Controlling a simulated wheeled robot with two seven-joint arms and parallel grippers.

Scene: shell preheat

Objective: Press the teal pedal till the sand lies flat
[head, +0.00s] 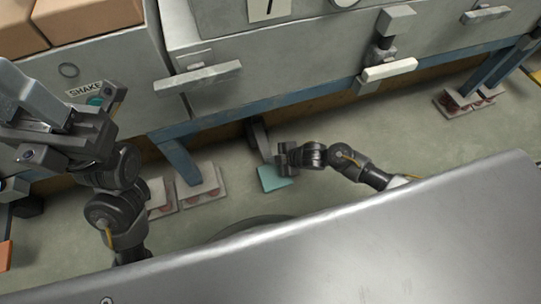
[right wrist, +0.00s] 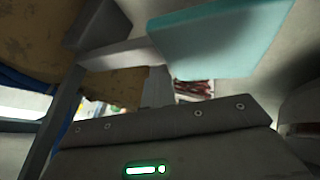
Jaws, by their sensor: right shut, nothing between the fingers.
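The teal pedal (head: 274,179) is a flat plate low over the floor, below the grey machine; it also fills the upper right of the right wrist view (right wrist: 222,42). A grey lever (right wrist: 115,55) joins it. My right gripper (head: 281,156) is shut and empty, close by the pedal's upper edge in the head view. I cannot tell whether it touches the pedal. My left gripper (head: 35,105) is raised at the left, far from the pedal; its jaw opening is unclear. No sand shows in either view.
A grey machine (head: 200,80) with handles stands on a blue frame (head: 178,160) with footed legs. A SHAKE label (head: 84,90) sits above a teal button, partly behind my left arm. Brown boxes (head: 85,18) are at top left.

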